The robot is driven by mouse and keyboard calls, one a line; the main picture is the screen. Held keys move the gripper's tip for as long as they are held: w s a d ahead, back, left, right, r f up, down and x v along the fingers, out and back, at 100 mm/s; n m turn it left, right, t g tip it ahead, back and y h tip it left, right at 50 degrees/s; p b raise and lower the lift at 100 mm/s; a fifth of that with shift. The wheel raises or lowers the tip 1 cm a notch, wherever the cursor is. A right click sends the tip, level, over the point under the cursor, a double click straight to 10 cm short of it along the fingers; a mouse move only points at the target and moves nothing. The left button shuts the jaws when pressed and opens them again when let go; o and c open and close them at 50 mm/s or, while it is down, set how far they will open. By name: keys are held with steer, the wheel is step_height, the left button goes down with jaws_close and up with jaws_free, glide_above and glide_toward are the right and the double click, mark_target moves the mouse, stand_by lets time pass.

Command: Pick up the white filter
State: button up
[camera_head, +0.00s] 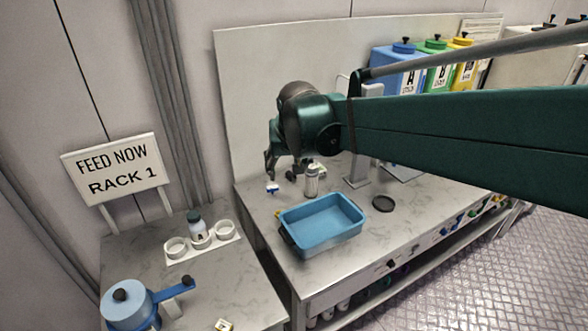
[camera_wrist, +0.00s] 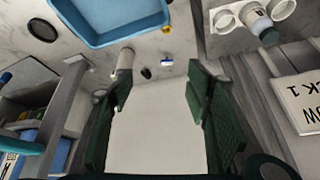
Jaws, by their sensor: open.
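A small white piece with a blue part (camera_head: 272,188), which may be the white filter, lies on the grey counter to the left of a clear bottle. It also shows in the wrist view (camera_wrist: 166,61), near the top and beyond the fingertips. My gripper (camera_head: 281,174) is above the counter near this piece, with its fingers pointing down. In the wrist view its two dark green fingers (camera_wrist: 158,88) are wide apart with nothing between them. I cannot make out the piece's exact shape.
A blue tray (camera_head: 322,243) stands at the counter's front. The clear bottle (camera_head: 311,181) is behind it, and a dark disc (camera_head: 383,203) lies to its right. A white rack (camera_head: 201,246) holding a bottle and a blue jug (camera_head: 128,303) are on the left counter.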

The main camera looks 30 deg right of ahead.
steer(key=w+d+f+m+g+p, duration=0.15)
steer(key=w+d+p, duration=0.35)
steer(key=w+d, duration=0.5)
steer(key=m+h+p, duration=0.1)
steer(key=m+p, duration=0.2)
glide_above(312, 168)
step_height(312, 168, down, 5)
steer(key=shift+g, duration=0.35)
steer(key=f, duration=1.1)
steer(key=shift+w+d+f, duration=0.25)
steer(key=shift+w+f, duration=0.1)
steer(key=shift+f, duration=0.35)
steer(key=shift+f, duration=0.1)
steer(key=shift+x, duration=1.2)
steer(key=shift+f, duration=0.1)
steer(key=shift+x, duration=2.5)
